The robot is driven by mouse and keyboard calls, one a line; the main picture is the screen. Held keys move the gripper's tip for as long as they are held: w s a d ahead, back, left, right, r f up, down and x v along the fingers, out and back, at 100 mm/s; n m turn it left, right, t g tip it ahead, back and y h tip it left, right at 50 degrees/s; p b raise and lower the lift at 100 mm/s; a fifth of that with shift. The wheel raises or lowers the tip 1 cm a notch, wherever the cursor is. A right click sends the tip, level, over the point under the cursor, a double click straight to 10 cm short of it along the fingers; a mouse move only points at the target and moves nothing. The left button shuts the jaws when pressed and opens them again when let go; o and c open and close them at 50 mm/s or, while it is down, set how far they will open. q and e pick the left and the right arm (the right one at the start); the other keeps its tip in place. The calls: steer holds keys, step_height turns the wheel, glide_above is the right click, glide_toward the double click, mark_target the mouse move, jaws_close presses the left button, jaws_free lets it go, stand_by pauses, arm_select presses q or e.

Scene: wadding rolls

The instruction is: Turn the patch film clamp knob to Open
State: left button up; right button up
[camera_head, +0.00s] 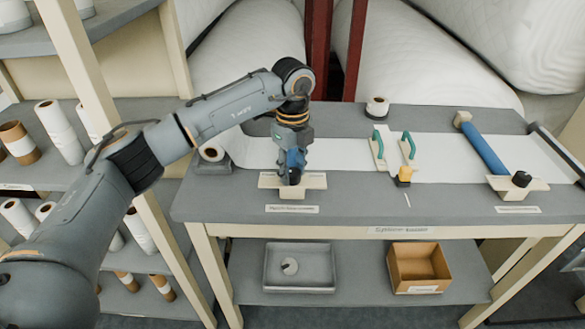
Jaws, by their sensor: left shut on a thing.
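My left gripper (292,172) points down over a cream holder (314,181) at the front left of the bench. It is shut on a small dark thing there, apparently a knob, mostly hidden by the gripper. A printed label (292,209) lies in front of this holder; its words are too small to read. A similar cream holder (502,185) at the right carries a dark knob (522,179) and a blue bar (484,150). The knob settings are not legible. My right gripper is not in view.
White film (460,158) runs across the grey bench (360,205). Two green-handled tools (377,152) (407,152) and a small yellow item (404,175) stand mid-bench. A grey tray (300,287) and a cardboard box (418,287) sit below. Shelves of rolls (58,130) stand left.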

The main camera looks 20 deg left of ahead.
mark_target(292, 172)
arm_select(q)
steer(key=o, duration=1.2)
step_height(292, 172, up, 12)
steer(key=shift+r, duration=0.1)
